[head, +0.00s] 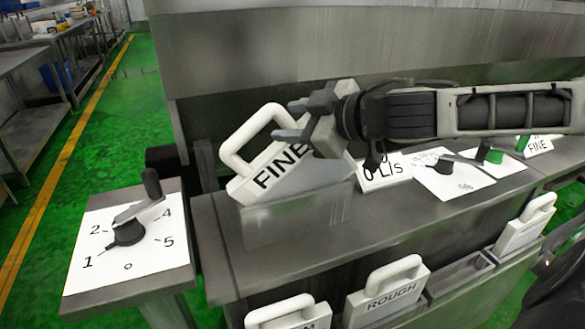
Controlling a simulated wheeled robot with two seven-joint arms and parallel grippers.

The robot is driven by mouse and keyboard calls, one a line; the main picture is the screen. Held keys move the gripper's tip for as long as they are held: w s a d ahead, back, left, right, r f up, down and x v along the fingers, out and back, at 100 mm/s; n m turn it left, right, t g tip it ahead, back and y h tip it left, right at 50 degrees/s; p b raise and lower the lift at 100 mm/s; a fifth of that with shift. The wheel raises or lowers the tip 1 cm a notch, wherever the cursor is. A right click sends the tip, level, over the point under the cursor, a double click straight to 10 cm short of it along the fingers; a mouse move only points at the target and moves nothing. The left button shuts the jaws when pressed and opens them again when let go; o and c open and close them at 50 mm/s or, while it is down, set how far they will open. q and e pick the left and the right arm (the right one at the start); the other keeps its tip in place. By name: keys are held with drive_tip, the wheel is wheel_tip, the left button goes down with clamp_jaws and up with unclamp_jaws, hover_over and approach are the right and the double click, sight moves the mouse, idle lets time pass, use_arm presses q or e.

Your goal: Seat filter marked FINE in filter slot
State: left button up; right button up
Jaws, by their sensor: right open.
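The white filter marked FINE (262,182), with a looped handle on top, stands tilted at a metal holder (290,222) on the steel counter. The holder looks like the filter slot. The filter's lower edge meets the holder's top; I cannot tell how deep it sits. My right gripper (290,119) comes in from the right, open, with its fingers pointing left by the right side of the handle. It hides part of the filter's right end. I cannot tell whether the fingers touch the handle. My left gripper is not in view.
A dial with a dark lever (130,228) stands on a pedestal at left. Behind the arm are an L/s sign (383,170) and small levers (440,165). Below the counter, a rack holds a ROUGH filter (388,292), other white-handled filters and an empty bay (460,274).

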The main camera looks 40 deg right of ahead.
drive_tip(key=shift+w+r+p, duration=0.15)
drive_tip(key=shift+w+p, duration=0.3)
drive_tip(key=shift+p, duration=0.15)
drive_tip(key=shift+w+a+f+p, duration=0.25)
drive_tip(key=shift+w+f+p, duration=0.25)
drive_tip(key=shift+r, duration=0.1)
clamp_jaws()
